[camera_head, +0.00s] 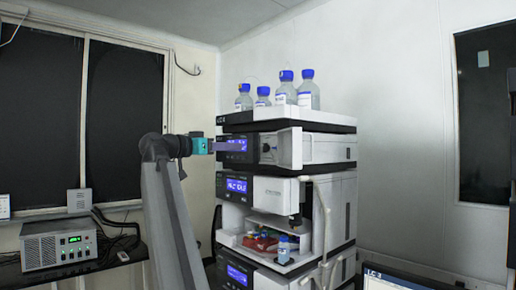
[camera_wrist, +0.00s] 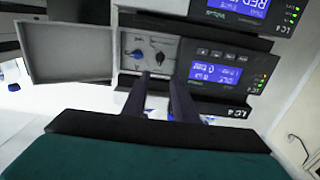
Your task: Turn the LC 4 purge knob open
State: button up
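The LC 4 pump module (camera_head: 325,149) is high in the instrument stack, with its front door (camera_head: 290,148) open. The wrist view is upside down and shows the LC 4 label (camera_wrist: 236,113) beside a lit blue display (camera_wrist: 215,73). Its recessed panel carries a dark knob (camera_wrist: 137,54) and a small bluish fitting (camera_wrist: 160,57); I cannot tell which is the purge knob, or its setting. My gripper (camera_wrist: 162,78) points at this panel with its two dark fingers apart and nothing visible between them. In the head view my gripper (camera_head: 232,146) is in front of the module's display side.
The open door (camera_wrist: 65,50) stands beside the panel in the wrist view. Blue-capped bottles (camera_head: 286,92) stand on the stack's top tray. An open bay (camera_head: 270,240) with vials lies below. A grey control box (camera_head: 60,248) is at left.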

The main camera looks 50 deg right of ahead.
aim_at(265, 148)
jog(key=d+p, duration=0.1)
jog(key=d, duration=0.3)
jog(key=d+p, duration=0.1)
jog(key=d, duration=0.3)
jog(key=s+d+p, duration=0.1)
jog(key=d, duration=0.4)
jog(key=shift+c, duration=0.2)
grip_shut()
